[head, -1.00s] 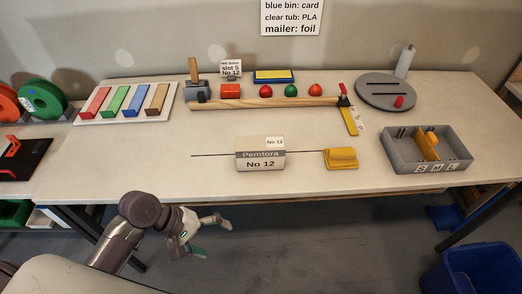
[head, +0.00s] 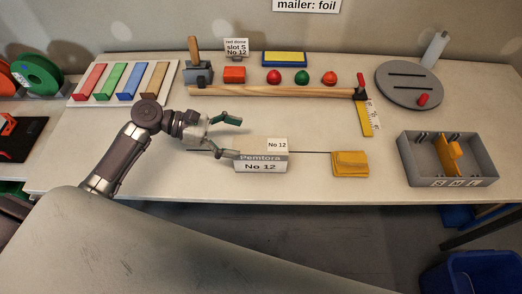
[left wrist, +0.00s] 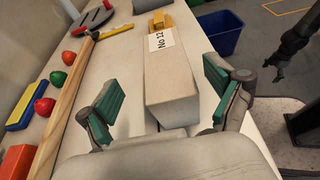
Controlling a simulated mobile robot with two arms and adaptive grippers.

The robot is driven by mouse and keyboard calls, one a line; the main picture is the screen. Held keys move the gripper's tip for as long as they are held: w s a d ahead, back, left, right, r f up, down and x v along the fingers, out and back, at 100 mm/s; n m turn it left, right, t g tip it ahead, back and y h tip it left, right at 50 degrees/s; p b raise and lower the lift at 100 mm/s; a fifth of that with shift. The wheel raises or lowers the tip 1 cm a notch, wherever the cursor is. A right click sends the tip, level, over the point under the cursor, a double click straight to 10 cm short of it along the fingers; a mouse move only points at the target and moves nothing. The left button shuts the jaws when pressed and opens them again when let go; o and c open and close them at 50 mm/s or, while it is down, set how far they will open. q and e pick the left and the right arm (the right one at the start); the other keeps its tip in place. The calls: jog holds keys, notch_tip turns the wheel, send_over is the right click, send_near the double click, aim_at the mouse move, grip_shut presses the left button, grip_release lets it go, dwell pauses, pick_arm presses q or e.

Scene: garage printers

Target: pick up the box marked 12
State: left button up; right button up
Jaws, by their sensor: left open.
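The box marked No 12 (head: 262,166), white with a grey Pemtora band, lies on the table near its front edge. A small No 12 tag shows on its top. My left gripper (head: 232,138) is open and empty at the box's left end, with one fingertip close to the box's near left corner. In the left wrist view the box (left wrist: 172,98) extends away between the two green-padded fingers (left wrist: 163,100), with a gap on each side. Whether a finger touches it I cannot tell. A dark arm end, probably my right gripper (left wrist: 280,72), shows small in the left wrist view.
A yellow block (head: 350,164) lies right of the box, with a thin dark line between. A grey S-M-L tray (head: 480,178) is further right. Behind lies a long wooden bar (head: 270,91) with red and green domes beyond. A blue bin (head: 470,276) stands on the floor.

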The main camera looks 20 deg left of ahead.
aim_at(258, 144)
pick_arm(q)
jog(key=p+x, duration=0.1)
jog(key=x, duration=0.2)
jog(key=shift+s+d, duration=0.1)
jog(key=x, duration=0.3)
jog(key=shift+d+f+p, duration=0.15)
jog(key=shift+d+p, duration=0.05)
jog(key=shift+p, duration=0.2)
jog(key=shift+d+f, duration=0.1)
jog(key=shift+d, duration=0.05)
jog(key=c, duration=1.5)
pick_arm(e)
jog(key=w+r, duration=0.2)
jog(key=w, duration=0.1)
jog(key=shift+a, duration=0.2)
